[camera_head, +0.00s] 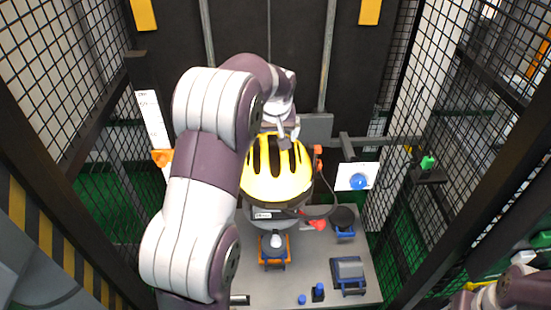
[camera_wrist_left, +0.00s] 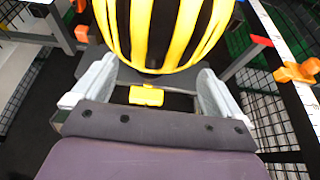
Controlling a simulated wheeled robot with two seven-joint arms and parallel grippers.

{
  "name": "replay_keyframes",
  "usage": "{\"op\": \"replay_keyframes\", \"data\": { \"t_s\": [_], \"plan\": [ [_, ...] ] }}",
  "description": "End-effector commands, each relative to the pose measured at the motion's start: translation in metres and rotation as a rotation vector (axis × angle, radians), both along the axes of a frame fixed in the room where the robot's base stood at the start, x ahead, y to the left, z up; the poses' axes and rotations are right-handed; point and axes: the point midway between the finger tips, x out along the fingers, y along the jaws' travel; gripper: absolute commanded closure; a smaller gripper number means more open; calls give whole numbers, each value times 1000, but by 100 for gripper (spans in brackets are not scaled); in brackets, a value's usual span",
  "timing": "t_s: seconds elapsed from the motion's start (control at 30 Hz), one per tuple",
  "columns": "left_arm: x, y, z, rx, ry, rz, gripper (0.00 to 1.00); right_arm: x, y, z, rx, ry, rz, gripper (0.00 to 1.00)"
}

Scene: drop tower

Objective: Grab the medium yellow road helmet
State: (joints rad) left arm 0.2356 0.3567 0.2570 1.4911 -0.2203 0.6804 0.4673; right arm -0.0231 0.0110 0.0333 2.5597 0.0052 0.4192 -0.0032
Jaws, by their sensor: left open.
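The yellow road helmet (camera_head: 276,172) with black vents sits on a grey stand in the middle of the head view. In the left wrist view the helmet (camera_wrist_left: 165,30) fills the top middle, just beyond the fingers. My left gripper (camera_head: 287,138) is at the upper rear part of the helmet, reaching over from the left. Its two fingers stand wide apart in the left wrist view (camera_wrist_left: 150,88), with no helmet part gripped between them. Whether a finger touches the helmet is unclear. My right gripper is not in view; only part of my right arm shows at the lower right.
A blue button (camera_head: 358,181) is on a white panel at right. Black mesh fences and a dark back wall enclose the space.

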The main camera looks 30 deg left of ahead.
Motion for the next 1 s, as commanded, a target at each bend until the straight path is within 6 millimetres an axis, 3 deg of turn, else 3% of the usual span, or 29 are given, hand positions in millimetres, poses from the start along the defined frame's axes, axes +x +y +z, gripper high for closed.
{"op": "replay_keyframes", "data": {
  "t_s": [0.2, 0.33, 0.57, 0.8, 0.83, 1.0],
  "plan": [
    [16, 5, -27, -1, 4, -1, 0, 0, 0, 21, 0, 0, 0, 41],
    [22, 9, -46, -1, 2, 0, 0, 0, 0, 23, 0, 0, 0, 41],
    [23, 10, -50, -1, -2, -1, 0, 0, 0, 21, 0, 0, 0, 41],
    [23, 10, -50, -1, -2, -1, 75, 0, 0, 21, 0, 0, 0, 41],
    [23, 10, -49, 0, -4, -1, 80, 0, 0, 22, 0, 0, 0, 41],
    [23, 10, -49, 0, -4, -1, 81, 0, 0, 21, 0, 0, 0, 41]
  ]
}}
